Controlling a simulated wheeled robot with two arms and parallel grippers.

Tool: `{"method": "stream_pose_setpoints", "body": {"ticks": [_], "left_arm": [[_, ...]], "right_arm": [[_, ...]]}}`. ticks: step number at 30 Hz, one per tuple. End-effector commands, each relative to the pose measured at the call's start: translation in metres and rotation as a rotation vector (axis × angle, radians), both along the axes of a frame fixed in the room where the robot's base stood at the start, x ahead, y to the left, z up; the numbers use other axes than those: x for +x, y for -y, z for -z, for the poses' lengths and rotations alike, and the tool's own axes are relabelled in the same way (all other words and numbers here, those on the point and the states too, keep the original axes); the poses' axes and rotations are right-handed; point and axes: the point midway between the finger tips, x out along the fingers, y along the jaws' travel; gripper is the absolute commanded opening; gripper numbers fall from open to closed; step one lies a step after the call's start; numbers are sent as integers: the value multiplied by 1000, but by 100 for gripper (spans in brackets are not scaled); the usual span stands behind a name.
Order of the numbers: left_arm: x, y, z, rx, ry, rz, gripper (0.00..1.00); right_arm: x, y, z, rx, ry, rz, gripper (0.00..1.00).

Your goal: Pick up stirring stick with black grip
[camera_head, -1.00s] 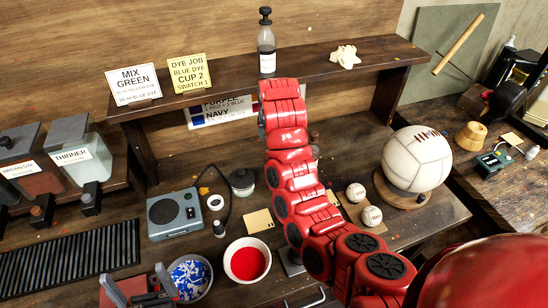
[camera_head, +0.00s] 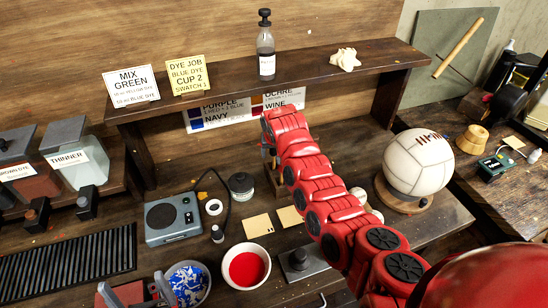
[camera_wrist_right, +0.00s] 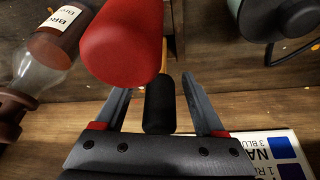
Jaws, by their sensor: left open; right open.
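In the right wrist view, a black cylindrical grip (camera_wrist_right: 160,105) stands between the two fingers of my right gripper (camera_wrist_right: 158,88). The fingers are open, with a visible gap on both sides of the grip. A larger-looking red grip (camera_wrist_right: 122,42) is beside it, nearer the camera, and partly covers the view ahead. The stick below the black grip is mostly hidden. In the head view, my right arm hides the grips and most of the right gripper. My left gripper (camera_head: 140,292) is open at the lower left, beside a cup with blue-and-white contents (camera_head: 187,285).
A bowl of red dye (camera_head: 246,267), a grey radio-like box (camera_head: 173,217) and a dark lidded jar (camera_head: 241,186) stand on the bench. A raised shelf (camera_head: 300,78) spans behind my right arm. A white ball (camera_head: 417,163) sits at right. A brown bottle (camera_wrist_right: 55,38) is left of the red grip.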

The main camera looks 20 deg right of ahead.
Motion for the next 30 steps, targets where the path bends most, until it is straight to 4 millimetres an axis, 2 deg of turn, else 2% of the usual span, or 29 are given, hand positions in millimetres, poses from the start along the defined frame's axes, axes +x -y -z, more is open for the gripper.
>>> {"method": "stream_pose_setpoints", "body": {"ticks": [1,4,13,24,25,30], "left_arm": [[0,0,7,0,0,0,100],[0,0,10,0,0,0,100],[0,0,9,0,0,0,100],[0,0,9,0,0,0,100],[0,0,9,0,0,0,100],[0,0,9,0,0,0,100]], "right_arm": [[2,1,7,-2,-1,0,71],[3,1,13,-2,-5,0,71],[4,1,12,-1,-1,0,69],[4,1,12,-1,-1,0,3],[4,1,12,-1,-1,0,0],[4,1,12,-1,-1,0,0]]}}
